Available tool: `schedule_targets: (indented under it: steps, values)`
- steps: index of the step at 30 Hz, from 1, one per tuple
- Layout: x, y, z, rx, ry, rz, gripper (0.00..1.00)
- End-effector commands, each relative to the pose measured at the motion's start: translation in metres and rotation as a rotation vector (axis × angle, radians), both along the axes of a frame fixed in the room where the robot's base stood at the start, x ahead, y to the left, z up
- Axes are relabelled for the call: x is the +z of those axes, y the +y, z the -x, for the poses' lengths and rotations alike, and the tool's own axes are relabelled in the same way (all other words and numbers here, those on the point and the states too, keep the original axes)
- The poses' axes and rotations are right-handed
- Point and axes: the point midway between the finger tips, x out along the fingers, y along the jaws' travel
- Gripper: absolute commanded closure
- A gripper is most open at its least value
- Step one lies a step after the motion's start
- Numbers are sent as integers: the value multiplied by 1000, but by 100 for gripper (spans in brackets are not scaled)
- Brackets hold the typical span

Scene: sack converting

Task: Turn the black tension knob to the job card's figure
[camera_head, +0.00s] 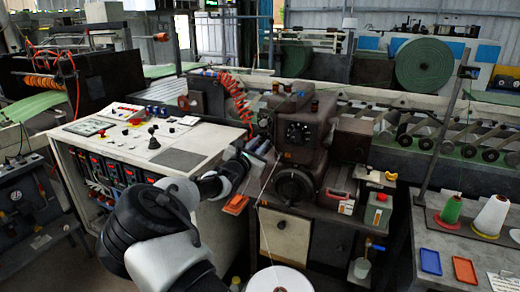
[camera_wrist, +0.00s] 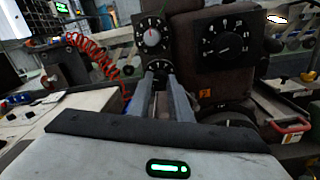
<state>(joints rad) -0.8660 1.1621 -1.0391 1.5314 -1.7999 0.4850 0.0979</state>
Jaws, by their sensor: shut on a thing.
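My gripper (camera_wrist: 160,82) reaches to the brown sewing-head machine (camera_head: 300,112) and is shut on a dark knob (camera_wrist: 159,66). This knob sits on a small black dial plate with white marks, mostly hidden by the fingers. Its setting cannot be read. Above it is a round dial with a grey and red centre (camera_wrist: 152,37). To the right, apart from my fingers, a black knob (camera_wrist: 228,43) sits on a black plate with white numbers. Which one is labelled tension cannot be told. In the head view my gripper (camera_head: 262,150) is left of the machine. No job card figure is readable.
A control console (camera_head: 180,158) stands left of the machine, and a red coiled hose (camera_head: 235,98) hangs behind my gripper. A dark handwheel (camera_head: 294,188) is low on the machine. Right of it are a red-handled box (camera_head: 336,201) and a green-bodied container (camera_head: 378,211).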

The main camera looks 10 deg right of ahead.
Motion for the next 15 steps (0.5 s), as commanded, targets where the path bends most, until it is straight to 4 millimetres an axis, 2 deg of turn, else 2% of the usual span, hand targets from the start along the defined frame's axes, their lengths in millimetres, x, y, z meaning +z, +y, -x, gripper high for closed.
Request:
schedule_targets:
  steps: [3,15]
  values:
    - [-6,0,0,0,-54,-78,100]
    - [-4,0,0,0,-198,-291,100]
